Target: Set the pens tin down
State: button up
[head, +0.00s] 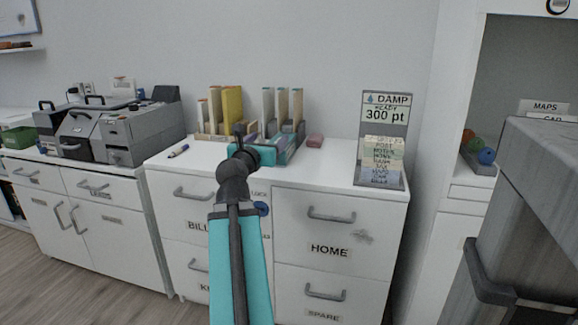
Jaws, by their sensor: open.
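My arm reaches up over the white drawer cabinet (335,166), and my gripper (239,131) is above its top, in front of the book racks. The gripper is small and partly hidden by my own wrist; it is open. I cannot make out a pens tin in the head view; it may be hidden behind my wrist.
Upright yellow books (232,104) and a second rack of books (282,106) stand near the wall. A small reddish block (315,141) lies right of them. A DAMP sign board (383,130) stands at the right end.

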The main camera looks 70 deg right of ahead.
jog(key=b, duration=0.5)
send_near(287, 155)
jog(key=w, duration=0.1)
jog(key=w+d+r, duration=0.1)
jog(key=w, duration=0.1)
jog(key=shift+w+d+r, duration=0.1)
jog(key=shift+d+r, duration=0.05)
jog(key=shift+d+r+p, duration=0.25)
jog(key=shift+d+p, duration=0.35)
jog(key=shift+p, duration=1.15)
jog(key=d+p, duration=0.1)
jog(key=p, duration=0.5)
jog(key=shift+w+d, duration=0.1)
jog(key=shift+d, duration=0.25)
jog(key=d+p, duration=0.1)
jog(key=p, duration=0.4)
jog(key=shift+d, duration=0.4)
jog(key=d+p, duration=0.1)
jog(key=p, duration=0.3)
jog(key=shift+w+d+f, duration=0.15)
jog(key=shift+d+f, duration=0.1)
jog(key=shift+d, duration=1.2)
jog(key=shift+d, duration=0.1)
